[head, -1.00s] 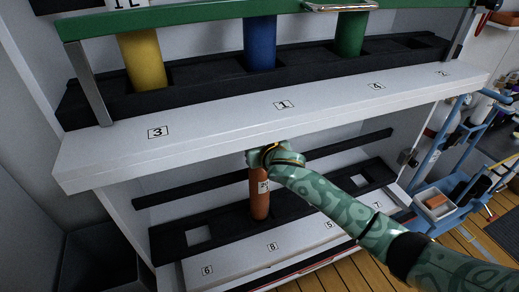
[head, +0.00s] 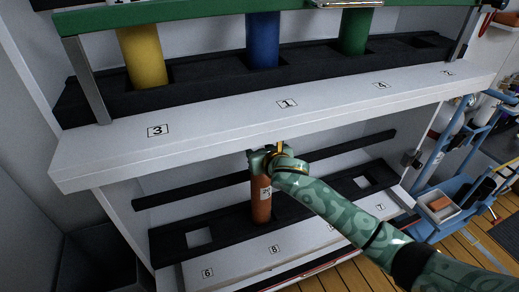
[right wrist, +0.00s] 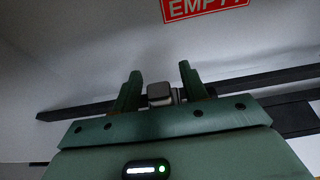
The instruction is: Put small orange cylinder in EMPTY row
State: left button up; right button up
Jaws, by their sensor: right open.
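The orange cylinder (head: 261,205) stands upright in the black rack (head: 222,222) of the lower shelf, behind the label 8. My right gripper (head: 262,162) is at the top of the cylinder and hides its upper end. In the right wrist view its two green fingers are apart, with a small grey block-like piece (right wrist: 160,94) showing between them; I cannot tell what it belongs to. A red EMPTY sign (right wrist: 205,8) is on the wall at the top of that view. My left gripper is not in view.
Yellow (head: 144,57), blue (head: 262,40) and green (head: 353,33) cylinders stand in the upper rack. The white upper ledge (head: 220,128) overhangs the lower shelf, close above my right gripper. Square openings (head: 199,237) show in the lower rack. A blue cart (head: 440,190) stands at right.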

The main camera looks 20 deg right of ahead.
pick_arm(q)
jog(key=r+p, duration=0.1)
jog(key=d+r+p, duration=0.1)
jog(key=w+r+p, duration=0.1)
jog(key=p, duration=0.1)
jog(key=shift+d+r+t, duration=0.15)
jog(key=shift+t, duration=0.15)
pick_arm(e)
jog(key=v, duration=0.7)
